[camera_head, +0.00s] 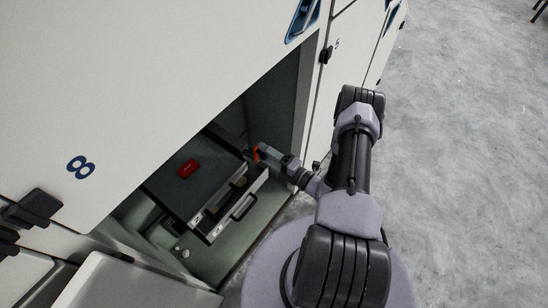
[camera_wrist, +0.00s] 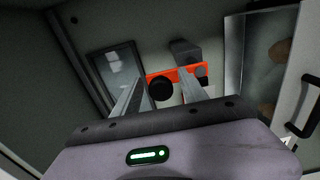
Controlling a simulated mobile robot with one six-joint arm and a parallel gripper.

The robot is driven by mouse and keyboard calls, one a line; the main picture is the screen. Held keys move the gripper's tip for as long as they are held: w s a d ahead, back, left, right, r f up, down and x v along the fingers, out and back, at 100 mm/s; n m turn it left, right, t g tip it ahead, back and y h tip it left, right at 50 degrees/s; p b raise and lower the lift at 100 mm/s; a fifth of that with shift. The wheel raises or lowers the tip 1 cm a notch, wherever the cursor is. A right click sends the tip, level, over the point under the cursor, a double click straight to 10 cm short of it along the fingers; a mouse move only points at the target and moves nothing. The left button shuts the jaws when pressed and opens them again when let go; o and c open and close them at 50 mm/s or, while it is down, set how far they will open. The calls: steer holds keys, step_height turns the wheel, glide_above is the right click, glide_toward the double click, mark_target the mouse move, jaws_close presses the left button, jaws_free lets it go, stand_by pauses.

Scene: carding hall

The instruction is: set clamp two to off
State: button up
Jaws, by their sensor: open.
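An orange-red plate (camera_wrist: 178,75) is fixed to the inner wall of an open cabinet. In the wrist view it carries a round black knob (camera_wrist: 161,89), and a dark grey block (camera_wrist: 185,50) sits at its upper edge. I see no label that tells which part is clamp two or its setting. My gripper (camera_wrist: 160,92) is open, its two fingers pointing at the plate with the knob in view between them. I cannot tell if they touch it. In the head view the orange plate (camera_head: 257,153) shows partly behind my gripper (camera_head: 264,155).
A dark drawer unit (camera_head: 179,196) stands in the cabinet beside my gripper, with a red object (camera_head: 188,168) on top. Grey floor (camera_head: 460,120) lies clear at right.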

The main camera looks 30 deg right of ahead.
steer(key=p+v, duration=0.3)
steer(key=v, duration=1.4)
steer(key=shift+s, duration=0.2)
steer(key=shift+d, duration=0.1)
